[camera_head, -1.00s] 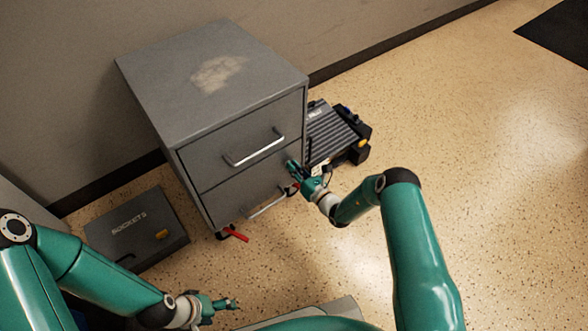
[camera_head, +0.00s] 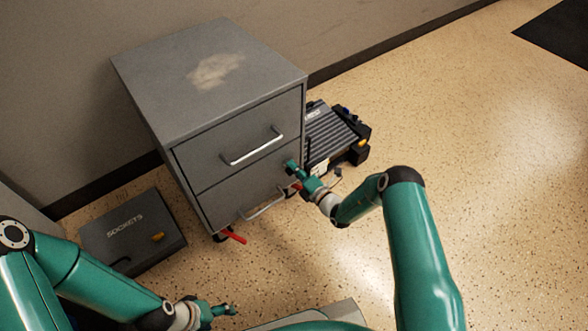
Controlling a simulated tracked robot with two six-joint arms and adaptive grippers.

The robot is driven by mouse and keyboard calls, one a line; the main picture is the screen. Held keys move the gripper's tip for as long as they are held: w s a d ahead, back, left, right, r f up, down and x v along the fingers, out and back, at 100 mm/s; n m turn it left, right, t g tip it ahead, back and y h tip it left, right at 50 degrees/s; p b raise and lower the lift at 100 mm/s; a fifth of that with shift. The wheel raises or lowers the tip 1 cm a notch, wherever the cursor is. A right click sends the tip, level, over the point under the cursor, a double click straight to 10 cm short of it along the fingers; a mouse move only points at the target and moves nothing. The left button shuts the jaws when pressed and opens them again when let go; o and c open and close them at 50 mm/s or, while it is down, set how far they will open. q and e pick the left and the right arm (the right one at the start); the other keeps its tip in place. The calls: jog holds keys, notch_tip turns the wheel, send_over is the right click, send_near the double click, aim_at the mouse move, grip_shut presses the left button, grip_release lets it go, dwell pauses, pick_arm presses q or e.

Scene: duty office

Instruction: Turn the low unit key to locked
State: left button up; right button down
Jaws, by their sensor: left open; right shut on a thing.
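The low unit is a grey two-drawer cabinet (camera_head: 232,180) against the wall, with a silver pull (camera_head: 252,147) on each drawer. Both drawers look closed. My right gripper (camera_head: 292,168) is at the right edge of the cabinet front, near the line between the drawers. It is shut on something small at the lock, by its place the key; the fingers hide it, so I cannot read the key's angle. My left gripper (camera_head: 232,310) is open and empty, low over my own base, well away from the cabinet.
A dark case marked SOCKETS (camera_head: 135,232) lies on the floor left of the cabinet. A ribbed dark case (camera_head: 333,135) lies to its right, behind my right gripper. Red levers (camera_head: 234,237) show at the cabinet's base. The floor at right is clear.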

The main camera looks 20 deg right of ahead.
jog(key=shift+d+f+m, duration=0.15)
jog(key=shift+f+m, duration=0.05)
jog(key=shift+m, duration=1.2)
jog(key=c, duration=1.2)
grip_release()
jog(key=shift+w, duration=0.1)
jog(key=v, duration=1.2)
